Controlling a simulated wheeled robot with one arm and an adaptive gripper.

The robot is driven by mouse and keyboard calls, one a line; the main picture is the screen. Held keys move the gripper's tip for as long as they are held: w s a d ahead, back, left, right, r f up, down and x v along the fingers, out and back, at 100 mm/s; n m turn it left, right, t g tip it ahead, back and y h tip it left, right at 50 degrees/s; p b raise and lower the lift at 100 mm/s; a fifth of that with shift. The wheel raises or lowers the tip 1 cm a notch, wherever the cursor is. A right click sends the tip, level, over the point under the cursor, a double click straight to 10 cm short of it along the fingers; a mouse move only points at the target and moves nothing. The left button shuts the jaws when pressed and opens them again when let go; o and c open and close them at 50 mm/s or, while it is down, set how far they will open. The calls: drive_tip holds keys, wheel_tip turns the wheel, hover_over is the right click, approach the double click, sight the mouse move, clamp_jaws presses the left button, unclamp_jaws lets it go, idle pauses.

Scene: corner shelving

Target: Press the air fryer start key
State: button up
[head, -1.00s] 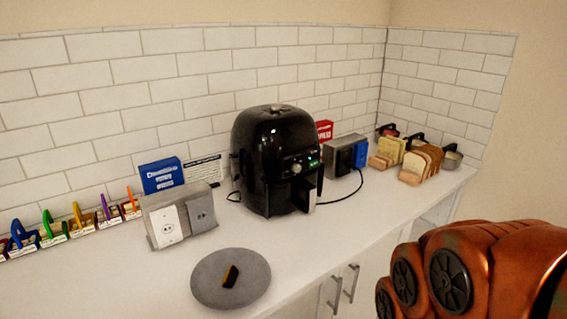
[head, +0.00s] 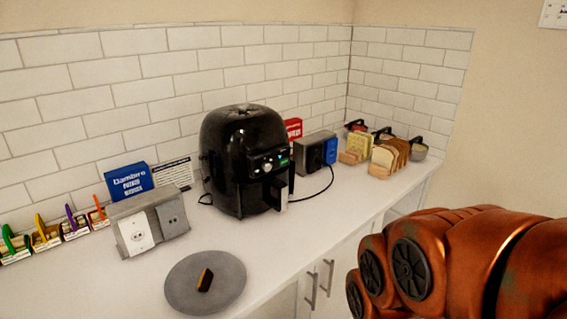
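The black air fryer (head: 225,168) stands upright on the white counter, near the tiled back wall. The single start key is too small to make out. The drawer handle (head: 279,196) sticks out below the panel. My copper-coloured arm fills the lower right, in front of the counter and apart from the fryer. My gripper's fingers are not in view.
A round grey plate (head: 185,290) with a small dark and orange item lies at the counter's front. A grey socket box (head: 150,222) stands left of the fryer, another (head: 308,150) right of it. Bread slices (head: 388,158) and pots stand in the far corner. Cabinet handles (head: 327,277) line the front.

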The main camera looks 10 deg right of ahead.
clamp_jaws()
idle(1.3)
